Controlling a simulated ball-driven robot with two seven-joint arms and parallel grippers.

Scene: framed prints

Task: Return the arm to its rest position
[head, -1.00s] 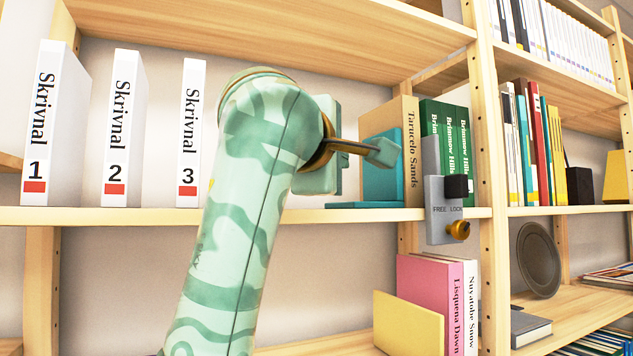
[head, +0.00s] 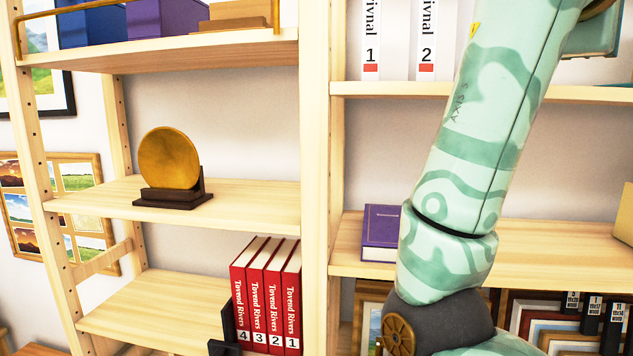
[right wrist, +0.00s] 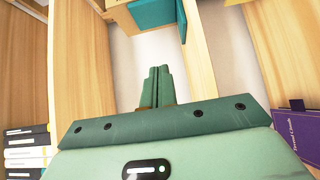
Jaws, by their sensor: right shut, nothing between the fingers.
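My right arm, pale green with darker green patches, rises from the bottom right of the head view to its top right edge. It passes in front of the shelves. The fingers of my right gripper (right wrist: 159,85) show in the right wrist view, pressed together and empty, pointing toward a shelf unit. They appear apart from the things around them. In the head view the fingertips are out of frame. My left arm and gripper are in no view.
White binders (head: 370,45) stand behind my upper arm. Red volumes (head: 265,300) and a bronze disc (head: 168,160) occupy the left shelves. In the wrist view a teal item (right wrist: 152,12) is ahead and stacked spines (right wrist: 27,145) are left.

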